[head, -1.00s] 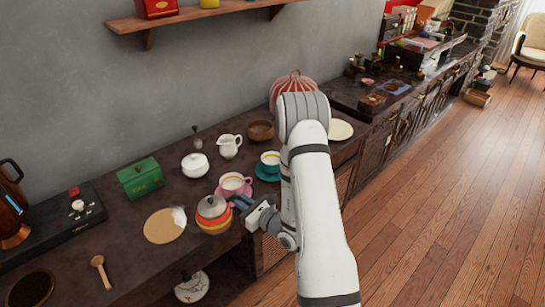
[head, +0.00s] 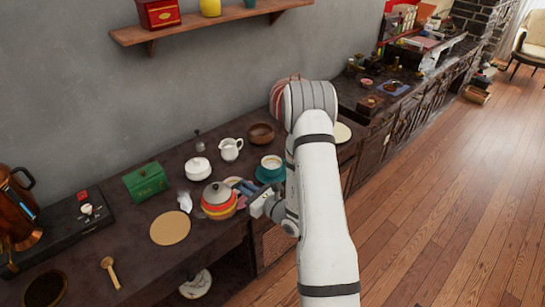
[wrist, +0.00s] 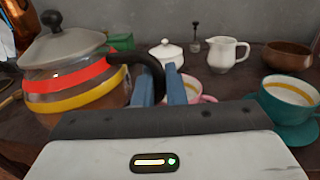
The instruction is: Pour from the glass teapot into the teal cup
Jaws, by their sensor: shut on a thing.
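The glass teapot (head: 219,206), with a grey lid and red and yellow bands, is held by its dark handle in my gripper (head: 244,187). In the wrist view the teapot (wrist: 75,88) is at the left, and my gripper (wrist: 163,88) is shut on its black handle. The teapot looks upright, its spout hidden in the wrist view. The teal cup (head: 271,161) stands on a teal saucer, right of and behind the teapot; it also shows at the right of the wrist view (wrist: 289,100). A pink cup (wrist: 190,88) is partly hidden behind my fingers.
A white sugar bowl (head: 197,168), a white milk jug (head: 230,149) and a brown bowl (head: 261,133) stand along the back. A green box (head: 145,181) is at the left. A round tan mat (head: 170,228) lies bare in front, with a wooden spoon (head: 110,272) nearby.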

